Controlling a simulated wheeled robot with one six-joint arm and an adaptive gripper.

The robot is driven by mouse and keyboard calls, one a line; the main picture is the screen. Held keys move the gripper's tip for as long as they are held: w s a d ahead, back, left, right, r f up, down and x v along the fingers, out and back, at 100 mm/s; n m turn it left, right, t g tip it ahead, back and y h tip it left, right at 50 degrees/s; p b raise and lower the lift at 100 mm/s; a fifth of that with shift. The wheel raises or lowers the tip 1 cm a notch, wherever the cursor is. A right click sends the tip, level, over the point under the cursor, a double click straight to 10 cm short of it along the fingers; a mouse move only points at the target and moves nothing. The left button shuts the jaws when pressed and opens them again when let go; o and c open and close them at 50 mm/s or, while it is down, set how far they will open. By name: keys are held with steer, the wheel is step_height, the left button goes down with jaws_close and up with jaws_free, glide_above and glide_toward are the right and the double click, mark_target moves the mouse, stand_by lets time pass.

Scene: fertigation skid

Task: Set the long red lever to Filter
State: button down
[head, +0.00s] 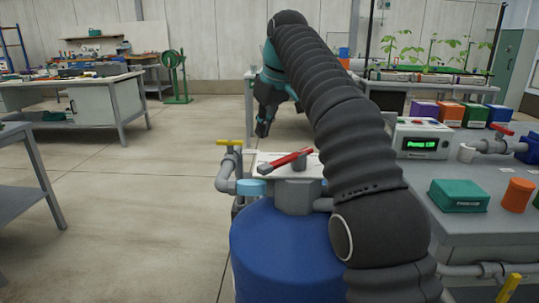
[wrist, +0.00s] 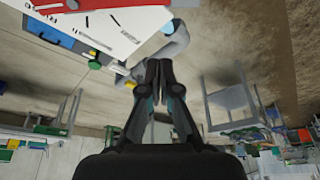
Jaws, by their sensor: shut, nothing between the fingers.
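The long red lever (head: 288,160) lies across a white label plate (head: 262,170) on top of a blue tank (head: 285,245). Its far end points up and to the right in the head view, over a grey hub. In the wrist view the red lever (wrist: 60,8) and the white plate (wrist: 110,22) show at the top left, cut by the frame edge; the plate's lettering is too small to read. My gripper (head: 262,130) hangs above and behind the plate in the head view, apart from the lever. In the wrist view its fingers (wrist: 158,68) are together and empty.
A yellow-handled valve (head: 230,143) on grey pipe stands left of the plate. A grey bench (head: 470,225) on the right holds a green box (head: 459,196), an orange cylinder (head: 517,194) and a display unit (head: 421,139). The floor to the left is open.

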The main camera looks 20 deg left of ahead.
steer(key=x, duration=0.7)
steer(key=shift+b, duration=0.4)
steer(key=shift+s+d+f, duration=0.15)
steer(key=shift+s+d, duration=0.05)
steer(key=shift+d, duration=0.15)
steer(key=shift+s+d+b, duration=0.35)
steer(key=shift+s+d, duration=0.05)
steer(key=shift+d, duration=0.3)
steer(key=shift+s+d+b, duration=0.35)
steer(key=shift+s+d, duration=0.05)
steer(key=shift+d, duration=0.3)
